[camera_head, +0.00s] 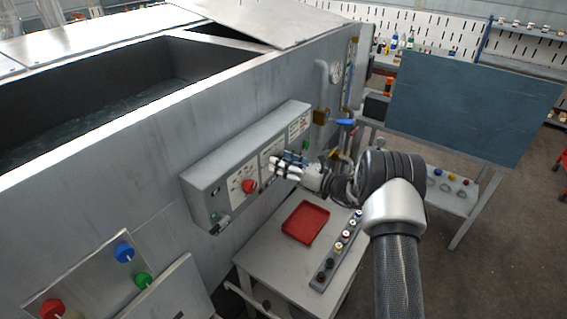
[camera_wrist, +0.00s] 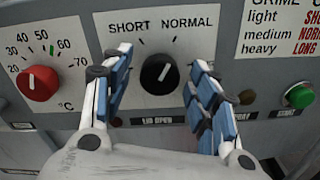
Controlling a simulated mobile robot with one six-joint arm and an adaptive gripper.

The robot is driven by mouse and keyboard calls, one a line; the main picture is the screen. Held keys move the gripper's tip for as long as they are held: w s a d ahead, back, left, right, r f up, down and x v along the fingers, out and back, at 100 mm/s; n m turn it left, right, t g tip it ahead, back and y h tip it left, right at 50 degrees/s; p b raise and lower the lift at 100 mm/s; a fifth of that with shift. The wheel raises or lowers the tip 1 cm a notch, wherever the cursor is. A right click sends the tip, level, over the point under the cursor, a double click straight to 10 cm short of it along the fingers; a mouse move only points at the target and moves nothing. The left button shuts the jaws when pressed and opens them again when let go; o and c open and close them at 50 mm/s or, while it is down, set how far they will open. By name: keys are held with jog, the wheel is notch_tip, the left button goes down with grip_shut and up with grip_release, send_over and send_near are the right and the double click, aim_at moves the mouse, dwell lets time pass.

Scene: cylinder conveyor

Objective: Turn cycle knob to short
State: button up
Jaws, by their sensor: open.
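The black cycle knob (camera_wrist: 159,77) is on the white control plate in the wrist view, with SHORT printed at upper left and NORMAL at upper right. Its white pointer line tilts up and to the right, toward NORMAL. My gripper (camera_wrist: 161,62) is open, with one blue-padded finger on each side of the knob. Gaps show between the fingers and the knob. In the head view my gripper (camera_head: 278,166) is at the front of the grey control box (camera_head: 216,168), and it hides the black knob there.
A red temperature knob (camera_wrist: 39,83) is left of the cycle knob. A green start button (camera_wrist: 299,96) is to the right. Below the box stands a table (camera_head: 262,262) with a red tray (camera_head: 305,222) and a rack of small bottles (camera_head: 337,250).

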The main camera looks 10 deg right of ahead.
jog(key=shift+c, duration=0.6)
jog(key=c, duration=0.9)
